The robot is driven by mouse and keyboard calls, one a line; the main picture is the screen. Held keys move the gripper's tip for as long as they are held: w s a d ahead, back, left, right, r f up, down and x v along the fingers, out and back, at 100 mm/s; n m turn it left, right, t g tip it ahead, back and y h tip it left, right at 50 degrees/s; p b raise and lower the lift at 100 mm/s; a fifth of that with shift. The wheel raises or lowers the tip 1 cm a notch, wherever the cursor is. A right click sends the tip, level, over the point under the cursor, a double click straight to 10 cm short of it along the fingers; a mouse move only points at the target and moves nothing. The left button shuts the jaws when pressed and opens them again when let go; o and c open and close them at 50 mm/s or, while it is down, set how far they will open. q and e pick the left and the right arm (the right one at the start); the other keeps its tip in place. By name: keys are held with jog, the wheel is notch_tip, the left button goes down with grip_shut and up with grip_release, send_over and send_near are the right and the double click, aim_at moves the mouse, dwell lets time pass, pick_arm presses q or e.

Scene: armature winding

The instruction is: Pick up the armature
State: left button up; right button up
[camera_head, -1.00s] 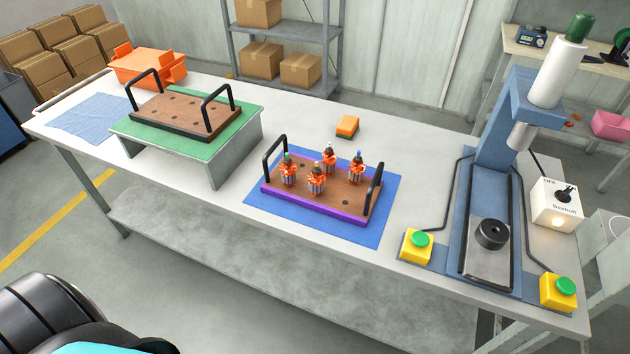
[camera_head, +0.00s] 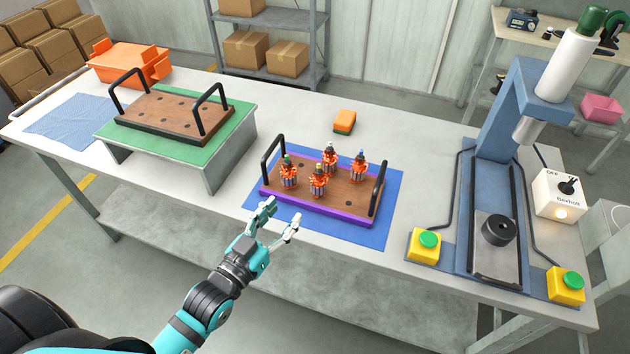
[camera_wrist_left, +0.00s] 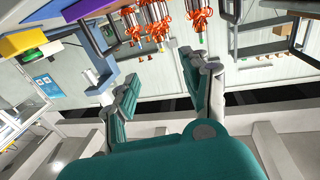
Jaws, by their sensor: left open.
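Several armatures with orange windings stand upright in a wooden tray (camera_head: 335,202) with a purple edge and two black handles. In the head view the front armature (camera_head: 318,181) and the left armature (camera_head: 289,174) are closest to my left gripper. My left gripper (camera_head: 279,214) is open and empty, in front of the tray's near left edge and apart from the armatures. In the left wrist view the armatures (camera_wrist_left: 160,22) appear at the top, beyond the open fingers (camera_wrist_left: 160,85). My right gripper is not in view.
The tray lies on a blue mat (camera_head: 392,195). A second brown tray (camera_head: 172,116) with handles stands on a green-topped stand at left. A blue press (camera_head: 497,190) with yellow button boxes (camera_head: 424,246) stands at right. An orange block (camera_head: 344,122) lies behind the tray.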

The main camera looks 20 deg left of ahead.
pick_arm(q)
jog(key=p, duration=0.2)
send_near(317, 170)
jog(key=x, duration=0.5)
jog(key=shift+w+d, duration=0.1)
jog(key=shift+d, duration=0.15)
jog(key=p+x, duration=0.1)
jog(key=x, duration=0.4)
jog(key=shift+a+r, duration=0.1)
jog(key=shift+a, duration=0.05)
jog(key=shift+w, duration=0.15)
jog(key=shift+c, duration=0.6)
grip_shut()
